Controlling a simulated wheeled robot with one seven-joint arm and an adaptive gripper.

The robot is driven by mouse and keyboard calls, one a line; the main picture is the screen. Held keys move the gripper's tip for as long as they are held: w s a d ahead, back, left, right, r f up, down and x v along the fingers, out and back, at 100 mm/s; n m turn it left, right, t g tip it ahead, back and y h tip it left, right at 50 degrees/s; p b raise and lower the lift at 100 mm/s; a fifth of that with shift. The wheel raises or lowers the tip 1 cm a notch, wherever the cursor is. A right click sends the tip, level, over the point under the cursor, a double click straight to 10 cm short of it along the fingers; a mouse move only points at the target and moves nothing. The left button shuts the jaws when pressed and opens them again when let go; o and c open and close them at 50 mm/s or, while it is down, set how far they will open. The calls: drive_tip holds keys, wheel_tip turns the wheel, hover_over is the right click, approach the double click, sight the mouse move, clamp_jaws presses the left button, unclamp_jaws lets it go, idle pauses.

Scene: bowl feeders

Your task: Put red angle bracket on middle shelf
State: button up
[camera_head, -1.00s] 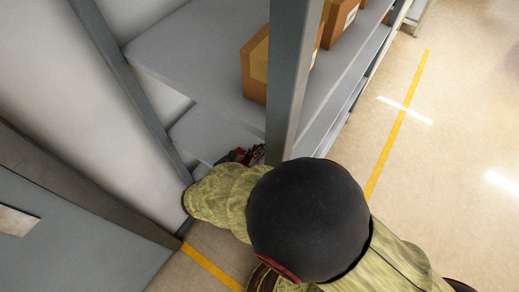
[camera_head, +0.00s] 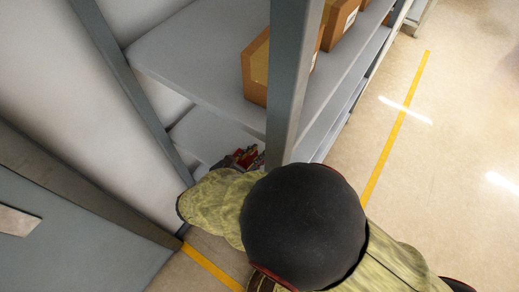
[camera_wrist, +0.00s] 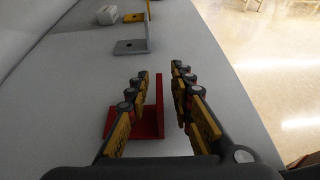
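The red angle bracket (camera_wrist: 150,122) rests on a grey shelf in the wrist view, with a flat plate to the left and an upright flange (camera_wrist: 159,92). My gripper (camera_wrist: 160,78) is open, with its two black and yellow fingers spread. The flange stands between the fingers, with a visible gap to the right finger. The left finger passes over the plate and partly hides it. In the head view my gripper (camera_head: 247,157) is at the lower shelf (camera_head: 200,135), behind the rack's front post. Red shows there, but the bracket's shape is too small to tell.
Cardboard boxes (camera_head: 256,68) stand on the shelf above. The grey post (camera_head: 291,85) stands close to my arm. Open floor lies to the right.

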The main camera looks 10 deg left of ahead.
drive_tip(key=p+v, duration=0.2)
drive_tip(key=v, duration=0.7)
drive_tip(key=shift+s+a+r+p, duration=0.15)
drive_tip(key=shift+s+a+p, duration=0.05)
drive_tip(key=shift+s+p, duration=0.15)
drive_tip(key=shift+s, duration=0.15)
